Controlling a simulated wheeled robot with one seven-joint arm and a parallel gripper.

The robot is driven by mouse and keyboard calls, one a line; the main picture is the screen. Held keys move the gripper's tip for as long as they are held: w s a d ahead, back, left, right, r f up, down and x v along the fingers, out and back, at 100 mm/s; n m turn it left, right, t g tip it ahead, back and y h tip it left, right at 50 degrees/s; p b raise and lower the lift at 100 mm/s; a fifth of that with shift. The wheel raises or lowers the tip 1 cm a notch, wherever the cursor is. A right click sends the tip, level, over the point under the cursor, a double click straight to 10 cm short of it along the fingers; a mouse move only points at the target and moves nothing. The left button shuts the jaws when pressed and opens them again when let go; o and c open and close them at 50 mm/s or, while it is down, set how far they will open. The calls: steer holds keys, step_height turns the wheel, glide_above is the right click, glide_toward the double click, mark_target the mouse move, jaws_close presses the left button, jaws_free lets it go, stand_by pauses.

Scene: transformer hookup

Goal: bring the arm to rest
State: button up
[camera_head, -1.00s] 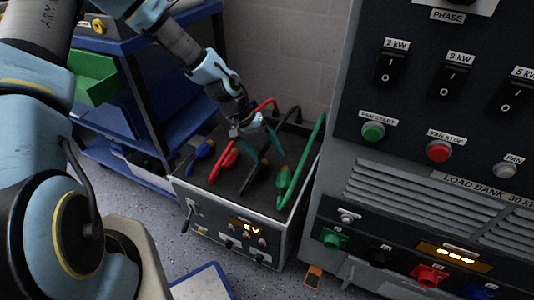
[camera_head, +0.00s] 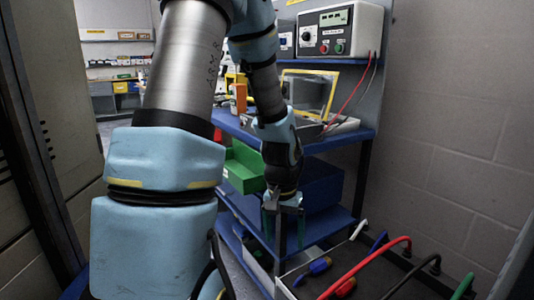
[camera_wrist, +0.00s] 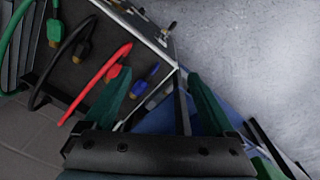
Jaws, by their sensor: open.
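My arm hangs bent in front of the blue shelf unit in the head view. My gripper (camera_head: 283,228) points down with its two fingers apart, and nothing is between them. It is left of the transformer box with the leads and in front of the shelves. In the wrist view my gripper (camera_wrist: 165,95) shows two green fingers spread wide, with grey floor and a blue shelf edge beyond. The transformer box (camera_wrist: 150,32) lies up and left of the fingers there.
A red lead (camera_head: 365,262), a blue plug (camera_head: 318,266) and a green lead (camera_head: 463,288) are at the box. A tester (camera_head: 340,30) stands on top. The wall at right is bare.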

steer(key=s+a+r+n+t, duration=0.2)
steer(key=s+a+r+n, duration=0.15)
steer(key=a+r, duration=0.55)
step_height(320, 180, up, 14)
steer(key=a+p, duration=0.2)
steer(key=p, duration=1.3)
steer(key=shift+s, duration=0.15)
